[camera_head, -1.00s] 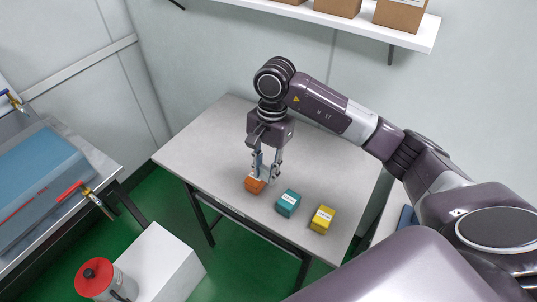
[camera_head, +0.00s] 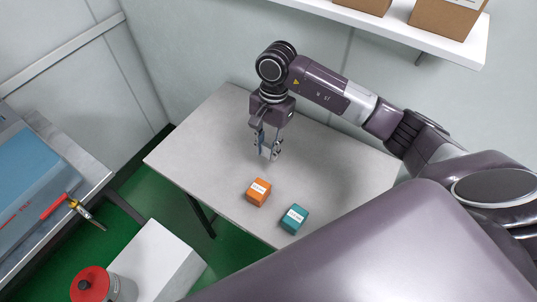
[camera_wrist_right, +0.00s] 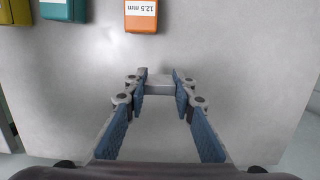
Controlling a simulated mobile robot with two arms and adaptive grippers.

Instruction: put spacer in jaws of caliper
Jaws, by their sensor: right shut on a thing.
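My right gripper (camera_head: 267,155) is above the grey table, behind the orange block. It is shut on a small light grey piece (camera_wrist_right: 160,86), which looks like the spacer and lies across between the fingertips in the right wrist view. An orange block (camera_head: 258,192) with a white label stands on the table; in the right wrist view its label reads 12.5 mm (camera_wrist_right: 141,14). A teal block (camera_head: 294,218) stands to its right, and a yellow block (camera_wrist_right: 15,10) shows at the wrist view's top left corner. I cannot make out a caliper. My left gripper is not in view.
The table (camera_head: 215,130) is bare around the gripper. A shelf with boxes (camera_head: 447,18) hangs on the back wall. At left are a bench with a blue case (camera_head: 30,185) and red-handled tool (camera_head: 55,205), and a white stand with a red-lidded canister (camera_head: 90,285).

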